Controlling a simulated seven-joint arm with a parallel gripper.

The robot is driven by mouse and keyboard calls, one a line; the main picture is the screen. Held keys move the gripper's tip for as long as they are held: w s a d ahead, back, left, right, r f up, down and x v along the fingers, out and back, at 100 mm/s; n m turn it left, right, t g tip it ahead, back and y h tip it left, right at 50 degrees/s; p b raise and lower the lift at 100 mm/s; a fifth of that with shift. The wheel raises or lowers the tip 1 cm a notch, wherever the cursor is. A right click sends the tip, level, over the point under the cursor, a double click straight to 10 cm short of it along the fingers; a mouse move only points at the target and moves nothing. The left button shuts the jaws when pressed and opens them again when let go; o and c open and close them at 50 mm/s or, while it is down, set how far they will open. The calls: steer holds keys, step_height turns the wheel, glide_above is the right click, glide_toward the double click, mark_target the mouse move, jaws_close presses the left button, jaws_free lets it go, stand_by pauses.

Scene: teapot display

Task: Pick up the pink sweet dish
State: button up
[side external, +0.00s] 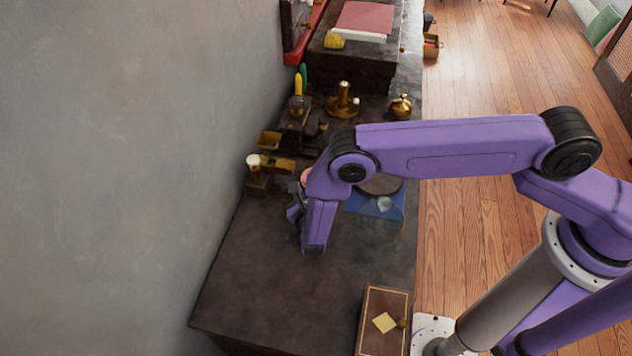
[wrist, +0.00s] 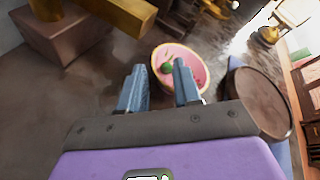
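In the side view only a small pinkish patch (side external: 306,174), probably the dish, shows behind my arm. My gripper (side external: 294,208) is low over the dark table there, its fingertips mostly hidden.
A round brown lid-like disc (wrist: 258,100) lies right of the dish, over a blue cloth (side external: 400,206). A wooden block with brass parts (wrist: 65,45) stands left. Brass pieces (side external: 342,103) stand farther back. The table front (side external: 270,290) is clear, except for a framed box (side external: 371,335).

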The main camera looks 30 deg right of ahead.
steer(key=shift+x, duration=1)
jaws_close()
steer(key=shift+r, duration=0.15)
